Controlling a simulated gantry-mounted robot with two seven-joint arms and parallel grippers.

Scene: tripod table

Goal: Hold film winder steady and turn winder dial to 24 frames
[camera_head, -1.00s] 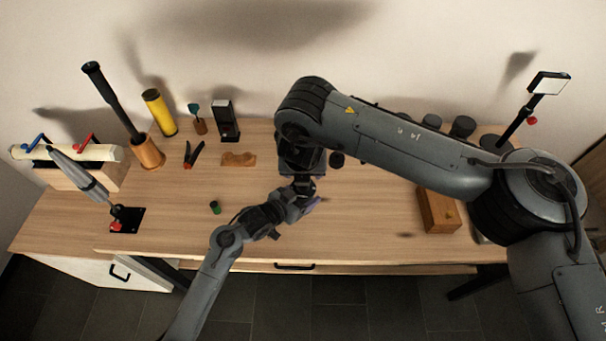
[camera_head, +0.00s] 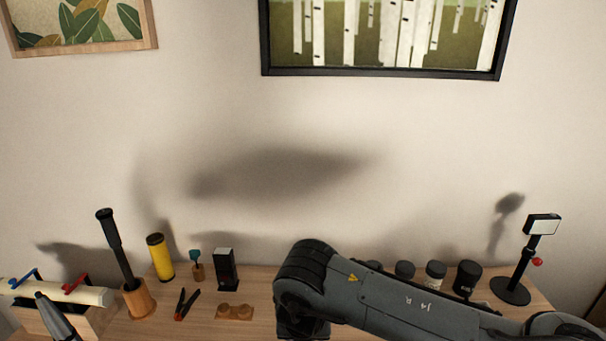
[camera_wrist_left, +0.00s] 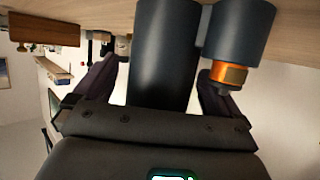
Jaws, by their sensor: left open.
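In the left wrist view, where the tabletop shows at the top, a large dark cylinder (camera_wrist_left: 163,60) stands between my left gripper's fingers (camera_wrist_left: 163,78). Beside it on the right is a blue-grey cylinder (camera_wrist_left: 240,32) with an orange ring (camera_wrist_left: 228,74) and a dark knob at its end. These look like the film winder and its dial, but I cannot be sure. The left gripper is open around the dark cylinder; I cannot tell whether it touches. No dial marks are readable. My right gripper is not seen.
My right arm crosses the lower middle.

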